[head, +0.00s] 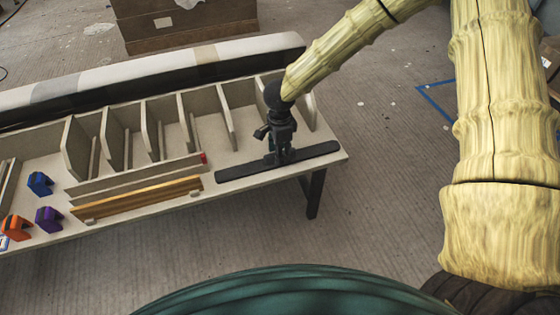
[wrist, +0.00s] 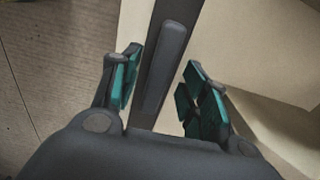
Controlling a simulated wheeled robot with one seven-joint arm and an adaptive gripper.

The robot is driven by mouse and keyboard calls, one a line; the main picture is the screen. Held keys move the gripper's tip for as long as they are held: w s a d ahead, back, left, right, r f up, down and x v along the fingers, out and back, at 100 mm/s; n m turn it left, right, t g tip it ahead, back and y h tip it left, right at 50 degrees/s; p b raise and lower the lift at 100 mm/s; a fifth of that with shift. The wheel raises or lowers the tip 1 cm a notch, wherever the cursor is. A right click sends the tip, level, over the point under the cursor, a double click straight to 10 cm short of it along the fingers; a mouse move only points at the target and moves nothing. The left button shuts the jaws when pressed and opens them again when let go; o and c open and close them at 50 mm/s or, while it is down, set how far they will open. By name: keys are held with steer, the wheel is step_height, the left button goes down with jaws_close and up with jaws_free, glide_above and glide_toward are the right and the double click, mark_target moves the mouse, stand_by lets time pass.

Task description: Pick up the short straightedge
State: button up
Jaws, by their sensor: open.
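The short straightedge, a flat dark bar (head: 315,152), lies on the pale bench top near its right front corner in the head view. In the wrist view the straightedge (wrist: 183,28) runs up between my fingers, with a raised grey strip along its middle. My gripper (head: 278,157) is over the middle of the bar and hides part of it. In the wrist view my gripper (wrist: 161,80) is open, with one teal-padded finger on each side of the bar. I cannot tell whether either pad touches it.
Upright dividers (head: 160,130) form slots behind the bar. A wooden strip (head: 135,197) lies to the left on small supports. Blue (head: 40,183), purple (head: 48,219) and orange (head: 16,228) blocks sit at the far left.

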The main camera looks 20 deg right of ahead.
steer(key=shift+f, duration=0.8)
jaws_close()
